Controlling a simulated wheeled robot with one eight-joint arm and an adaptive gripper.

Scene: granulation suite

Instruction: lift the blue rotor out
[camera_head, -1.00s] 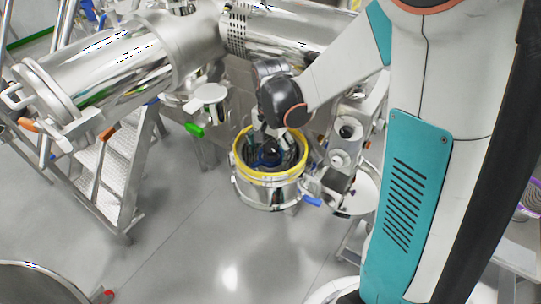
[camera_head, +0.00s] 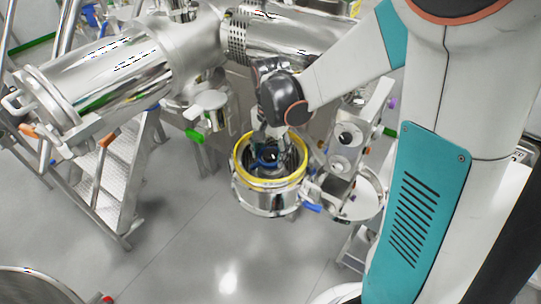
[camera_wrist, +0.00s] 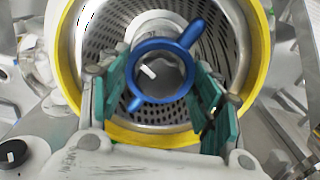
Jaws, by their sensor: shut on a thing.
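The blue rotor (camera_wrist: 160,98) is a ring with arms sticking out at upper right and lower left. In the wrist view it lies between the two green finger pads of my gripper (camera_wrist: 163,80), which is shut on it. The rotor is over the perforated inside of a steel drum with a yellow rim (camera_wrist: 253,75). In the head view my gripper (camera_head: 271,140) points down into the drum (camera_head: 262,198), and a little of the rotor (camera_head: 262,163) shows inside the opening. Its height above the drum floor is hard to tell.
A steel housing on a hinged arm (camera_head: 345,160) stands close to the drum's right. A large steel cylinder (camera_head: 105,75) and a stepped ladder (camera_head: 108,180) are at left. A green-handled valve (camera_head: 195,136) is behind left. The floor in front is clear.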

